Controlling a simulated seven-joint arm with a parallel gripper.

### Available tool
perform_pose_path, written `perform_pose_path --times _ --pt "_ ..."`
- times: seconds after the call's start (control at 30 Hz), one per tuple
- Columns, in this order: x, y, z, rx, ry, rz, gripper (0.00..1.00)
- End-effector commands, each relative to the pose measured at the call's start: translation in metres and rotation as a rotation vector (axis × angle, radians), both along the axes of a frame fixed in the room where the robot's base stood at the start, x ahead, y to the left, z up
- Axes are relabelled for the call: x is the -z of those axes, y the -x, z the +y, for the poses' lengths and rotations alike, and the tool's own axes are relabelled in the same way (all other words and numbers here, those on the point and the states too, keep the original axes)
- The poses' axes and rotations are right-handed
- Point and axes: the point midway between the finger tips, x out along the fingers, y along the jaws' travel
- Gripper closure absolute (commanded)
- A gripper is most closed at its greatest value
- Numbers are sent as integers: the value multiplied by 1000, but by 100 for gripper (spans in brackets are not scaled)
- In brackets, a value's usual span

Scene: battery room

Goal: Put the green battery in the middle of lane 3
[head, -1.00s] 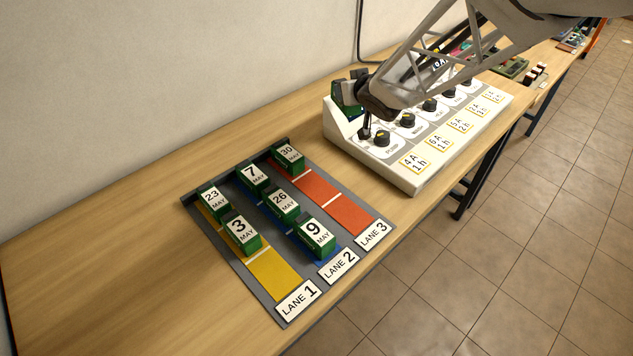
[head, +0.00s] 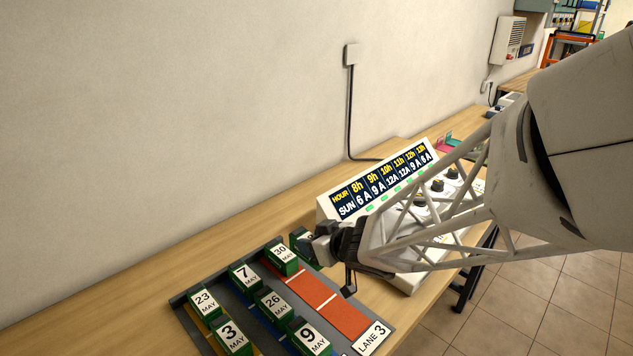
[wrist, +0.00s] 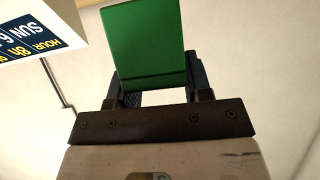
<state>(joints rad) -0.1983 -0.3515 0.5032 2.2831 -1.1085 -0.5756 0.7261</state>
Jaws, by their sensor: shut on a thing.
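My gripper (head: 316,243) is shut on a green battery (wrist: 150,42), which fills the space between the fingers in the wrist view. In the head view only a green edge of that battery (head: 298,237) shows beside the gripper; its label is hidden. The gripper is held near the far right part of the lane board, beside the control box. Lane 3 (head: 343,318) is a red strip with white cross lines. A green battery marked 30 MAY (head: 283,260) stands at its far end, and its middle and near sections show bare red.
Lanes 1 and 2, on the left, hold several green batteries, including 7 MAY (head: 246,279), 26 MAY (head: 273,306) and 9 MAY (head: 310,338). The white control box (head: 405,283) with an hour display stands to the right. Bare table lies behind the board.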

Motion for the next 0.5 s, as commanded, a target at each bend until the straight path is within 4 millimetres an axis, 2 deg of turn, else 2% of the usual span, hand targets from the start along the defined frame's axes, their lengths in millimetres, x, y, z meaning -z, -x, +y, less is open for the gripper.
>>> perform_pose_path --times 0.23,0.5 --pt "7 -1 0 0 0 0 98" --pt "41 -1 0 1 -1 1 98"
